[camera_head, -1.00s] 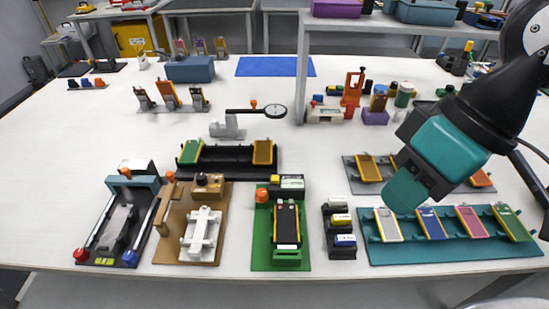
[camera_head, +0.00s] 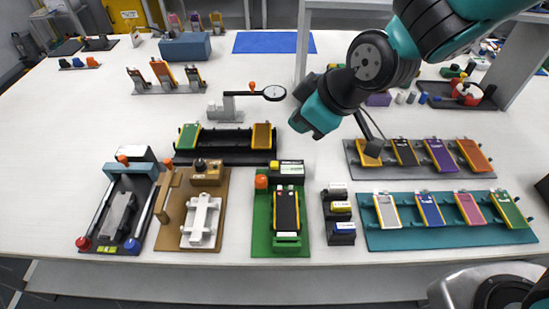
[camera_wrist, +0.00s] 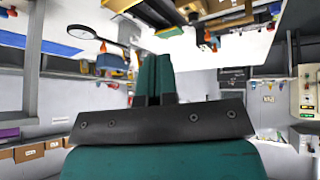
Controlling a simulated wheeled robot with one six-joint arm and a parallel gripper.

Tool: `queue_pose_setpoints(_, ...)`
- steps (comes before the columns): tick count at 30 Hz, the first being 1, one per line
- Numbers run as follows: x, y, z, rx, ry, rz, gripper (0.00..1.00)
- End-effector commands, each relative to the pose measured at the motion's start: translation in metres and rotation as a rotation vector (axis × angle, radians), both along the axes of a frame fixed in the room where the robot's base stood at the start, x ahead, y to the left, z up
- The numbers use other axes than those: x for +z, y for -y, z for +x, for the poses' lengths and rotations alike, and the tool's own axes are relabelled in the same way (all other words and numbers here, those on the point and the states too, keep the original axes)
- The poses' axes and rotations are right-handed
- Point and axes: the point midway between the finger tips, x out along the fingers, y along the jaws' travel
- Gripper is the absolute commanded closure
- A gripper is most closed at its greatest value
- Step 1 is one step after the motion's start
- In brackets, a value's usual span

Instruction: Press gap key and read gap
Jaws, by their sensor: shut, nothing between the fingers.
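A green fixture (camera_head: 262,240) stands near the front edge of the table in the head view. It holds a dark cell with yellow edges (camera_head: 287,210). At its back are a box with a small pale display (camera_head: 291,168), a yellow key (camera_head: 274,164) and an orange knob (camera_head: 261,182). No label is legible, so I cannot tell which key is the gap key, and no reading can be made out. My gripper (camera_head: 299,122) is raised behind and slightly right of this fixture, touching nothing. Its teal fingers are together and empty in the wrist view (camera_wrist: 153,78).
A brown fixture (camera_head: 171,235) and a dark fixture with red and blue knobs (camera_head: 103,215) stand left. A small dark rack (camera_head: 338,216) and a teal tray of cells (camera_head: 390,240) stand right. A dial gauge (camera_head: 273,93) and a black cell rack (camera_head: 222,155) stand behind.

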Motion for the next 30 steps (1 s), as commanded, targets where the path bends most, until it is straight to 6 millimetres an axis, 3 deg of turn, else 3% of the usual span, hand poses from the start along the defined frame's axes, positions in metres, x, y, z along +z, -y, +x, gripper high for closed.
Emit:
queue_pose_setpoints(3,-0.029,-0.026,0.030,0.121,0.178,-0.055,1.00)
queue_pose_setpoints(9,-0.054,-0.047,0.052,0.237,0.369,-0.115,1.00)
queue_pose_setpoints(23,-0.059,-0.048,0.055,0.251,0.395,-0.124,1.00)
queue_pose_setpoints(30,-0.076,-0.048,0.055,0.250,0.394,-0.124,1.00)
